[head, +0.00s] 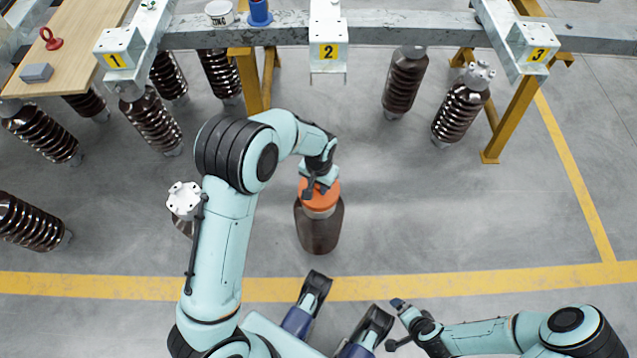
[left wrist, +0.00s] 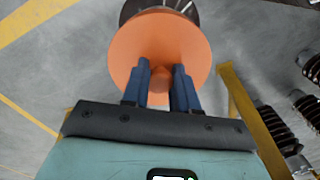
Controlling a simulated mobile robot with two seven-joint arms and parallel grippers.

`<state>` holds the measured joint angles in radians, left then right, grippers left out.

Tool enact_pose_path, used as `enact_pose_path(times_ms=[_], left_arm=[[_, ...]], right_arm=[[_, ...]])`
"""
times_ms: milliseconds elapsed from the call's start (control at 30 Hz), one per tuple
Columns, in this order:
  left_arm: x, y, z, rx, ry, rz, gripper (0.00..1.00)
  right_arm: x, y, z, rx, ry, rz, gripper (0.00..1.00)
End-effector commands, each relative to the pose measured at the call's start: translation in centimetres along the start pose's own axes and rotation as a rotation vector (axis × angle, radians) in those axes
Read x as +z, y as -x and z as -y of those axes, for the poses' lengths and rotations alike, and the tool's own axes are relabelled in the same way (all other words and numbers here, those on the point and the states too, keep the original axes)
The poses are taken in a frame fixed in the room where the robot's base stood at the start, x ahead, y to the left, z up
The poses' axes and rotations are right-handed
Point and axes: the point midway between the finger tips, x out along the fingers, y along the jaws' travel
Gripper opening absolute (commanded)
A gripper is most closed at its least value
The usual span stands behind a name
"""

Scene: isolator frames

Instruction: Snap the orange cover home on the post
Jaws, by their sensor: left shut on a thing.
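The orange cover (head: 321,199) is a round cap at the top of a dark brown post (head: 319,232) on the floor, in the middle of the head view. A pale band shows between the orange and the brown; I cannot tell whether the cover is fully seated. My left gripper (head: 320,184) is above the cover. In the left wrist view the blue fingers (left wrist: 163,88) are shut on the small knob of the orange disc (left wrist: 190,48). The post (left wrist: 140,8) shows there only as a dark edge behind the disc. My right gripper (head: 394,325) is open and empty, low right of the post.
A steel beam (head: 430,27) with numbered brackets (head: 328,52) runs across the back on yellow legs (head: 505,120). Several brown ribbed insulators (head: 460,110) stand near it. A wooden table (head: 75,30) is at upper left. The floor right of the post is clear.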

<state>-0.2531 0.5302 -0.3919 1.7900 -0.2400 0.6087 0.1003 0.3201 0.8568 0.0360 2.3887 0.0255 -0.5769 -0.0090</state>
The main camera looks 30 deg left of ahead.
Motion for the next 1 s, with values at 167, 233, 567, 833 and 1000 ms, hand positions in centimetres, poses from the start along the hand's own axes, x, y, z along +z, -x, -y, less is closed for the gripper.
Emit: enact_pose_path(times_ms=[167,233,567,833,1000], left_arm=[[-0.01,0.03,0.0,0.0,0.0,0.0,0.0],[0.0,0.05,0.0,0.0,0.0,0.0,0.0],[-0.02,0.01,0.0,0.0,0.0,0.0,0.0],[-0.01,-0.37,0.0,0.0,0.0,0.0,0.0],[-0.01,-0.81,-0.01,0.0,0.0,0.0,0.0]], right_arm=[[-0.01,0.04,0.01,0.0,0.0,0.0,1.0],[-0.03,0.15,0.05,0.0,0.0,-0.001,1.0],[-0.05,0.3,0.08,0.0,0.0,-0.001,1.0],[-0.01,0.06,0.02,0.0,0.0,0.0,1.0],[0.03,-0.21,-0.06,0.0,0.0,0.001,1.0]])
